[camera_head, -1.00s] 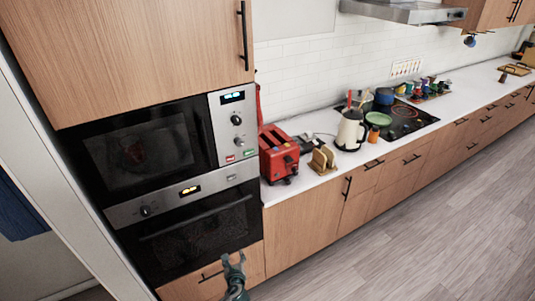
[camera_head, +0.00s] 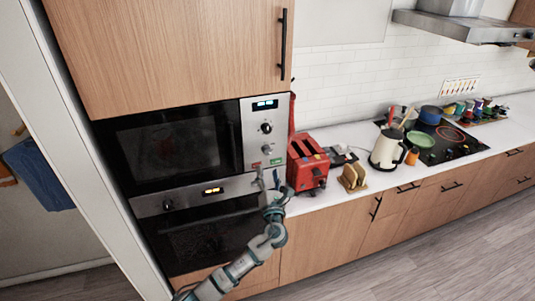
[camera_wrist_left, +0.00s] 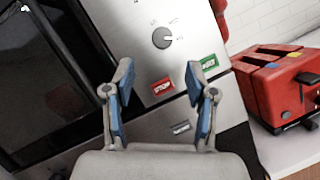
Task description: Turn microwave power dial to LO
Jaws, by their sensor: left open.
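The microwave (camera_head: 170,147) is built into the tall wooden cabinet, with a silver control panel on its right side. Two round dials show there: an upper dial (camera_head: 266,128) and a lower dial (camera_head: 266,149). The lower dial also shows in the left wrist view (camera_wrist_left: 163,38), above the red STOP button (camera_wrist_left: 162,86) and green START button (camera_wrist_left: 209,62). Its marks are too small to read. My left gripper (camera_head: 268,181) is open and empty, just below the panel. In the left wrist view its fingers (camera_wrist_left: 160,80) are spread below the dial. My right gripper is out of view.
An oven (camera_head: 208,232) with a silver panel sits below the microwave. A red toaster (camera_head: 307,162) stands on the white counter close to the right of my gripper. A toast rack (camera_head: 353,177) and white kettle (camera_head: 388,149) stand farther right.

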